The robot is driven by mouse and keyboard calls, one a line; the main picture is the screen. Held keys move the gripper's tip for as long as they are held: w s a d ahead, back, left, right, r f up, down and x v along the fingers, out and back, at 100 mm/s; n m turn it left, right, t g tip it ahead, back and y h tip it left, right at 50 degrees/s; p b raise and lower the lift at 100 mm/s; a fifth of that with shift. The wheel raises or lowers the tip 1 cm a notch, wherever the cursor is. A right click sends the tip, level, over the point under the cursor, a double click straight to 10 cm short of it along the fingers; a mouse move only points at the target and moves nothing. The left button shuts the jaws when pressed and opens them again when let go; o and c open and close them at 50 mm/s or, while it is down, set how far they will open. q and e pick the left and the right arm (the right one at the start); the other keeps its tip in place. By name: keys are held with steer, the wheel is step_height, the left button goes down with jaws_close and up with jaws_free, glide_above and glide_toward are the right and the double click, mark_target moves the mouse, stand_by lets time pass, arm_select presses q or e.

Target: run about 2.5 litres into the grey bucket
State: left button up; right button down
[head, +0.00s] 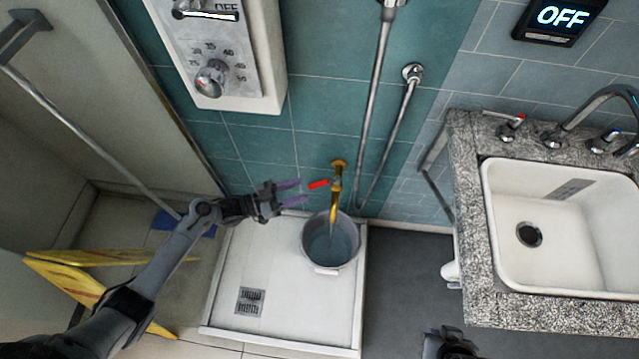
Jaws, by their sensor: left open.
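The grey bucket (329,249) stands upright on the white shower tray, under the brass tap (337,182) on the teal wall. Bluish-grey water appears to lie in it, and a thin pale stream seems to run from the spout into it. Its exact level is hard to read. The tap's red lever (318,184) points left, across the spout. My left gripper (292,193) is open and empty just left of the lever, its purple fingertips apart from it. Part of my right arm's end (447,344) shows at the bottom edge; its fingers cannot be made out.
A white heater box (225,60) with a dial hangs above left. A granite counter with a white sink (560,225) is at right, under a display (558,18) reading OFF.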

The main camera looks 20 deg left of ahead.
mark_target(327, 182)
arm_select(q)
steer(key=b+x, duration=0.2)
steer(key=x, duration=0.6)
steer(key=shift+w+d, duration=0.25)
steer(key=shift+d, duration=0.1)
steer(key=shift+c, duration=0.3)
jaws_close()
